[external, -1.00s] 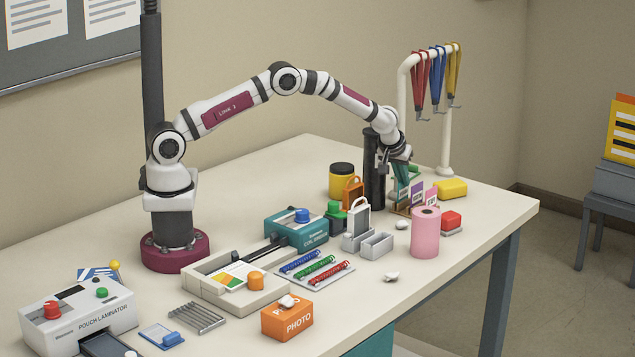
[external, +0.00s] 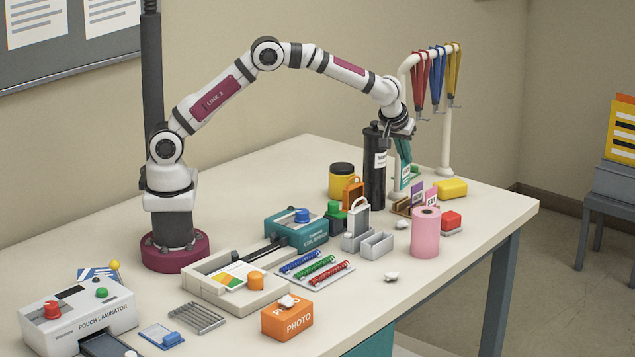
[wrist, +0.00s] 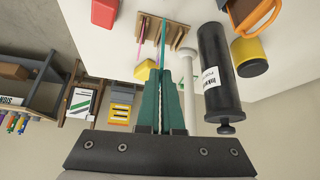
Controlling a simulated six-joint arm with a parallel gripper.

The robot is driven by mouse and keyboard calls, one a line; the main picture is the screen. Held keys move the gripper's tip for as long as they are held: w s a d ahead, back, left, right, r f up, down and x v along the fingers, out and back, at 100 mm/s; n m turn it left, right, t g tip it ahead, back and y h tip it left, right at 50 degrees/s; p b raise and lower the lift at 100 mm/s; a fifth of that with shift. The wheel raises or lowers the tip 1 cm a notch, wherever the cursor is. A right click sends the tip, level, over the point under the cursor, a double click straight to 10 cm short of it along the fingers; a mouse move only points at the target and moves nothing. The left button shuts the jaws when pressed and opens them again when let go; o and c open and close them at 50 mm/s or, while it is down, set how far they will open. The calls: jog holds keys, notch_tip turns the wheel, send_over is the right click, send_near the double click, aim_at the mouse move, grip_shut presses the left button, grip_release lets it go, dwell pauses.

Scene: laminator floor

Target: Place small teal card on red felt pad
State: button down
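My gripper (external: 403,158) is raised above the wooden card rack (external: 402,208), beside the black cylinder. In the wrist view its two teal fingers (wrist: 160,100) are close together on a thin teal card (wrist: 162,50), seen edge-on. In the external view the teal card (external: 407,174) hangs upright below the fingers, with a pale label on it; whether its lower edge clears the rack is hard to tell. A red pad-like block on a grey base (external: 451,219) sits right of the pink roll; it shows at the top of the wrist view (wrist: 104,12).
Purple and pink cards (external: 425,193) stand in the rack. Close around are the black cylinder (external: 374,175), yellow block (external: 450,189), pink roll (external: 425,235) and lanyard stand (external: 445,130). A white lump (external: 402,225) lies before the rack. The table's right edge is near.

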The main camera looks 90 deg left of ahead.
jog(key=w+d+r+m+t+h, duration=0.1)
jog(key=w+d+r+m, duration=0.15)
jog(key=d, duration=0.45)
jog(key=w+d+r+m+t+h, duration=0.1)
jog(key=w+d+r+m+h, duration=0.1)
jog(key=w+d+m, duration=0.35)
jog(key=shift+n, duration=0.6)
jog(key=w+a+f, duration=0.1)
jog(key=a+f, duration=0.2)
jog(key=w+a+f, duration=0.1)
jog(key=a+f, duration=0.2)
jog(key=f, duration=0.1)
jog(key=a+f, duration=0.2)
jog(key=f, duration=0.1)
jog(key=shift+w+a+f, duration=0.15)
jog(key=shift+w+a, duration=0.25)
jog(key=shift+t, duration=0.3)
jog(key=shift+f, duration=0.2)
jog(key=c, duration=1.1)
grip_release()
